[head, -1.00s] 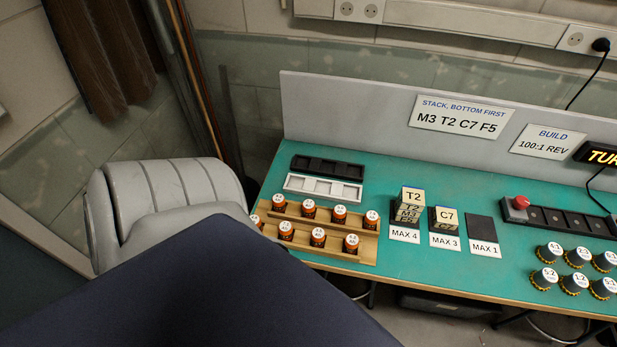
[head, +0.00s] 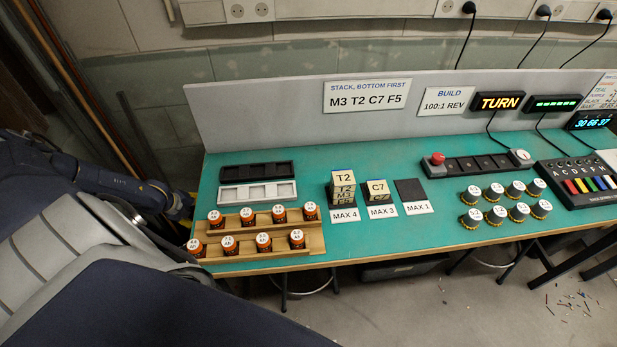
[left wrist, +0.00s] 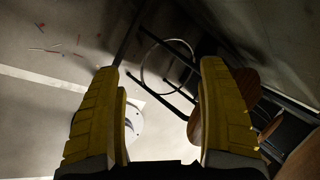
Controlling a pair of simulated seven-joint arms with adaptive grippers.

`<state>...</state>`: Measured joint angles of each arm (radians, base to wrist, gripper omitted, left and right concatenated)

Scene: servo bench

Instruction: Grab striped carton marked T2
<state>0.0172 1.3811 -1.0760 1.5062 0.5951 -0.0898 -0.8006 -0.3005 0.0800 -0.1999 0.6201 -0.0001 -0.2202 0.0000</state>
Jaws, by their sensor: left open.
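The carton marked T2 (head: 343,178) is on top of a short stack at the MAX 4 label, in the head view. Its top is cream with dark lettering; its front also reads T2. The cartons beneath it show only partly. A C7 carton (head: 377,187) stands to its right at the MAX 3 label. My left gripper shows in the left wrist view (left wrist: 158,85) with its yellow fingers wide apart and nothing between them, above the floor. In the head view my left arm is left of the bench, well away from T2; its fingers cannot be made out. My right gripper is not in view.
A wooden rack (head: 262,247) of orange-and-white bottles stands at the bench's front left. White (head: 257,193) and black (head: 257,171) trays lie behind it. An empty dark pad (head: 410,190) is at MAX 1. Several knobs (head: 505,200) stand right.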

